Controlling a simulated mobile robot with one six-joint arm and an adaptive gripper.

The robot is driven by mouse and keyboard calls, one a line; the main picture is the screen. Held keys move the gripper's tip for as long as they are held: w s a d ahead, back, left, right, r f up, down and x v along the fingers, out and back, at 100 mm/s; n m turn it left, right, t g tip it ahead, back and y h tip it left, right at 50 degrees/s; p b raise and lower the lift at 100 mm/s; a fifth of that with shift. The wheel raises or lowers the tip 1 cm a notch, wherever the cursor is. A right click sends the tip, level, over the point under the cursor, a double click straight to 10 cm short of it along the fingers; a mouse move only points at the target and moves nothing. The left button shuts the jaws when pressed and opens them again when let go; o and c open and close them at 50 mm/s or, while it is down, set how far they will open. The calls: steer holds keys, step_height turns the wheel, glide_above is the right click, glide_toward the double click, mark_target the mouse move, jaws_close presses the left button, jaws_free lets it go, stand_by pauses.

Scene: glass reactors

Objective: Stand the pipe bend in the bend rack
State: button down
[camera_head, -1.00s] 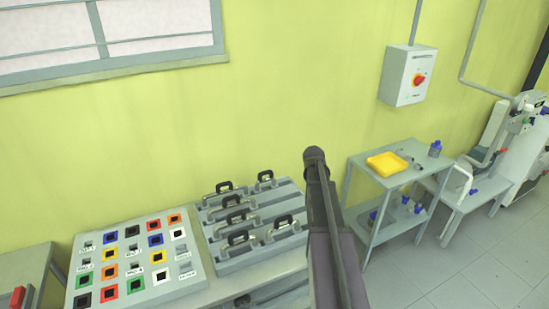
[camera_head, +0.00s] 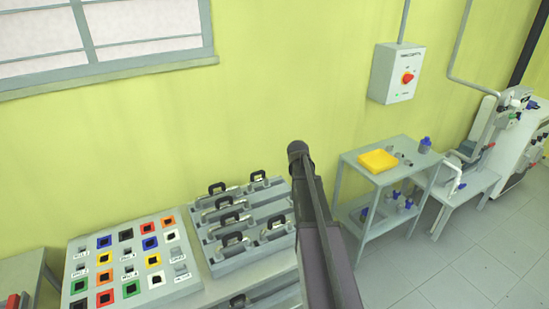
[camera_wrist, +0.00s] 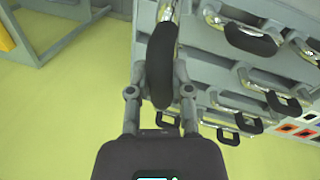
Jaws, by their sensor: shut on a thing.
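My gripper (camera_wrist: 161,82) is shut on a pipe bend's black grip (camera_wrist: 161,52) in the wrist view. The bend's shiny metal (camera_wrist: 167,10) shows at the top edge, and the rest of it is cut off. The stepped grey bend rack (camera_head: 248,264) stands on the bench in the head view, with several bends with black grips in it. It also fills the right of the wrist view (camera_wrist: 203,62), beside the held bend. I cannot tell whether the held bend touches the rack. My arm hides the gripper and held bend in the head view.
A panel of coloured square sockets (camera_head: 135,262) lies left of the rack. A grey trolley (camera_head: 372,170) with a yellow tray (camera_head: 378,161) and blue-capped bottles (camera_head: 425,145) stands to the right. A switch box (camera_head: 398,73) is on the wall. Floor at right is open.

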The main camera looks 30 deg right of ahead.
steer(key=w+a+r+n+t+y+p, duration=0.1)
steer(key=w+a+r+n+p, duration=0.6)
steer(key=n, duration=0.8)
steer(key=shift+w+a+r+t+y+p, duration=0.35)
steer(key=shift+w+r+y+p, duration=0.3)
steer(key=shift+w+r, duration=0.4)
steer(key=shift+f, duration=0.3)
steer(key=s+b+x, duration=0.1)
steer(key=b+x, duration=0.8)
steer(key=s+b+x, duration=0.2)
steer(key=b+x, duration=0.7)
steer(key=b, duration=0.1)
steer(key=shift+s+f, duration=0.3)
steer(key=shift+f, duration=0.35)
stand_by(1.0)
steer(key=shift+s+f+b, duration=0.1)
steer(key=shift+f+b, duration=0.2)
steer(key=shift+b, duration=0.25)
stand_by(1.1)
